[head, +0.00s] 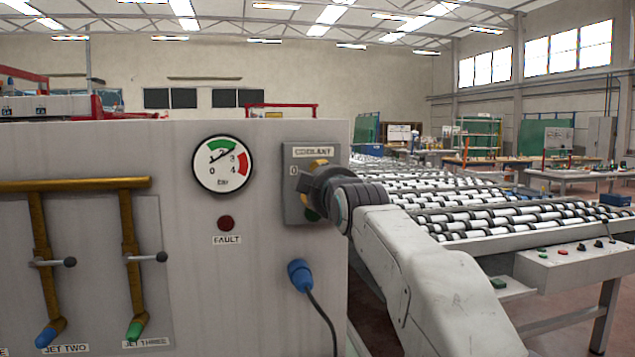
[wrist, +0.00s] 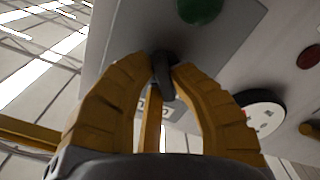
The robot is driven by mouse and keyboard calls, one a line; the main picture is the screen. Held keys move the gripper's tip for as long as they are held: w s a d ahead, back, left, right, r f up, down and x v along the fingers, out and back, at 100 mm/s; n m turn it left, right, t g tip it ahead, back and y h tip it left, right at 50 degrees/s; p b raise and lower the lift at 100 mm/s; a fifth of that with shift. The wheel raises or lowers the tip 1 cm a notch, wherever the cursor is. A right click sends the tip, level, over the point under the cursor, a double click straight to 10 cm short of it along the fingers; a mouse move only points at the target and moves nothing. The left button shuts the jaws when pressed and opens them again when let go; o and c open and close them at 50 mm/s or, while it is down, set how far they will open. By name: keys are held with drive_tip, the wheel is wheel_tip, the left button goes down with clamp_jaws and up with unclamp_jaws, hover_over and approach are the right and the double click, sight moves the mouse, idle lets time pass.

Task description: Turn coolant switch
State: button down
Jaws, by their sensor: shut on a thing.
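The coolant switch is a grey box (head: 293,215) labelled COOLANT on the machine's panel, with a "0" mark visible at its left. My gripper (head: 313,182) is at the middle of this box in the head view and covers most of the switch knob. In the wrist view, the yellow fingers of my gripper (wrist: 166,68) are shut on the dark switch knob (wrist: 163,75), one finger on each side. A green round part (wrist: 200,10) of the box shows beyond the fingers, and a bit of green shows under my gripper in the head view.
A pressure gauge (head: 223,164) and a dark red FAULT lamp (head: 226,223) are left of the box. A blue plug (head: 300,275) with a black cable is below it. Jet valves with yellow pipes (head: 75,184) are further left. A roller conveyor (head: 455,205) is at right.

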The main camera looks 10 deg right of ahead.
drive_tip(key=c, duration=1.1)
unclamp_jaws()
drive_tip(key=shift+s, duration=6)
